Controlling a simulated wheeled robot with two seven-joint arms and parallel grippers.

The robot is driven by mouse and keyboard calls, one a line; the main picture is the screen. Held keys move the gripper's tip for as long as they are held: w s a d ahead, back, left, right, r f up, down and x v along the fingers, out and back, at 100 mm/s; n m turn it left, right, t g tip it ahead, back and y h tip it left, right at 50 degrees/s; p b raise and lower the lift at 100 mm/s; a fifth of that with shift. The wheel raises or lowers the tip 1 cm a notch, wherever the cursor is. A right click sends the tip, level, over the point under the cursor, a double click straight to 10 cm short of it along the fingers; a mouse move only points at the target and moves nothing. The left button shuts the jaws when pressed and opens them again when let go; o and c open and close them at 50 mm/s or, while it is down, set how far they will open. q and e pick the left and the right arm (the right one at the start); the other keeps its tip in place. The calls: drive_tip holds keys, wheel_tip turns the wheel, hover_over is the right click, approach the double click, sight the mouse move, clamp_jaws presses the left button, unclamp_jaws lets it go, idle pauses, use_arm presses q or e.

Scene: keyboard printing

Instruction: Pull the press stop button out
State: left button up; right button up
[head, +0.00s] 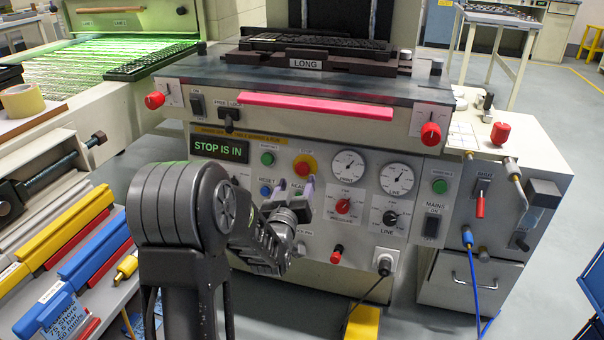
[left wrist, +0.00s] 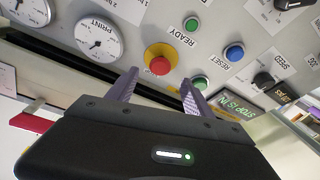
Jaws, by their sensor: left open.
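The press stop button is a red mushroom knob on a yellow round base (head: 305,166), on the grey front panel of the machine. It also shows in the left wrist view (left wrist: 160,65), between and beyond the two fingertips. My left gripper (head: 295,188) is open and empty, just below and in front of the button in the head view. Its purple-grey fingers also show in the left wrist view (left wrist: 160,80), one to each side of the button. The fingers look apart from the button; the exact gap is hard to tell. A green-lit display (head: 220,149) reads "STOP IS IN". My right gripper is out of view.
Near the button are a green button (head: 268,158), a blue reset button (head: 266,190), and the print gauge (head: 348,164). A pink-red bar (head: 315,108) runs along the ledge above. A red pressure knob (head: 343,206) sits to the lower right.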

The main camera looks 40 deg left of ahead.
sight(302, 170)
use_arm(q)
drive_tip(key=b+x, duration=0.1)
drive_tip(key=x, duration=0.4)
drive_tip(key=shift+w+f, duration=0.1)
drive_tip(key=shift+w+a, duration=0.3)
drive_tip(key=shift+w, duration=0.25)
clamp_jaws()
